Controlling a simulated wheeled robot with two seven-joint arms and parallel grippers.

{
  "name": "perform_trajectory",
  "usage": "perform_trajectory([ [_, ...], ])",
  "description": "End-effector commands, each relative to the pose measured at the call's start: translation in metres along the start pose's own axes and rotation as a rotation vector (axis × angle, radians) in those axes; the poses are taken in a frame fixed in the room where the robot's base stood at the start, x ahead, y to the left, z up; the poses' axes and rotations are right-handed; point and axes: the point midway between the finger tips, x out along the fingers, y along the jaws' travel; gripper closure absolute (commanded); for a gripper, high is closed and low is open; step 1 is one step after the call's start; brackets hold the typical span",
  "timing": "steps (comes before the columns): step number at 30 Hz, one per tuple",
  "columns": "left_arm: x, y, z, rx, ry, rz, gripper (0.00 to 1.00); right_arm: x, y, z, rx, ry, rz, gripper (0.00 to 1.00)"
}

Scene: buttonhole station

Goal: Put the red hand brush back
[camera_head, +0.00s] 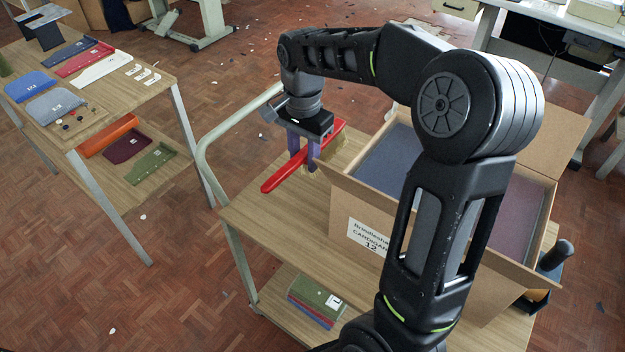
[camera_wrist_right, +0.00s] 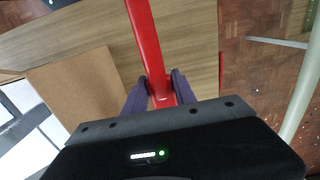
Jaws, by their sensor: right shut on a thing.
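The red hand brush (camera_head: 284,172) is long and narrow, with tan bristles on its far part. It is over the left part of the wooden trolley top (camera_head: 262,214), beside the cardboard box. My right gripper (camera_head: 304,166) points down and is shut on the brush. In the right wrist view the red handle (camera_wrist_right: 146,40) runs between the two purple fingers of my right gripper (camera_wrist_right: 159,92). I cannot tell whether the brush touches the trolley top. My left gripper is in neither view.
An open cardboard box (camera_head: 345,205) with grey and maroon contents stands on the trolley, partly behind my right arm. The trolley's pale rail (camera_head: 207,150) rises at its left end. Folded cloths (camera_head: 316,300) lie on its lower shelf. A table (camera_head: 110,107) with garment pieces stands left.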

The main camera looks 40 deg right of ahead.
Motion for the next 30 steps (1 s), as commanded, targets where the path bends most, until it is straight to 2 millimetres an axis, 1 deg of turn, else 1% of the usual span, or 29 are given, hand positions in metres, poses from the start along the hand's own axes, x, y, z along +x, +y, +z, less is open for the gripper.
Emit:
perform_trajectory([
  [1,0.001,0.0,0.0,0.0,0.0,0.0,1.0,0.01,0.001,0.0,0.0,-0.002,0.004,1.0],
  [3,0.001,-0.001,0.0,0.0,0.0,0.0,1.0,0.021,0.001,0.0,0.0,-0.001,0.003,1.0],
  [6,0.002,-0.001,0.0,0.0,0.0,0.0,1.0,0.031,0.0,0.0,0.0,0.0,0.001,1.0],
  [14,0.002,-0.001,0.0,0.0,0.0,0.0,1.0,0.032,0.0,0.0,0.0,0.0,-0.001,1.0],
  [17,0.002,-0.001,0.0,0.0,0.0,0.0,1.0,0.036,0.0,0.0,0.0,0.0,0.0,1.0],
  [20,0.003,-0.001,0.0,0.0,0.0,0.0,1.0,0.048,0.001,-0.001,0.001,-0.001,0.003,1.0],
  [25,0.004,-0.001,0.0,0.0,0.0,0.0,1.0,0.075,0.001,-0.001,0.001,-0.002,0.002,1.0],
  [27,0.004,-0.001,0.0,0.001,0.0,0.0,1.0,0.081,0.0,-0.001,0.001,-0.001,0.001,1.0],
  [30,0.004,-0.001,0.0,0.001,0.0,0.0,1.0,0.083,0.0,-0.001,0.001,0.0,-0.001,1.0],
])
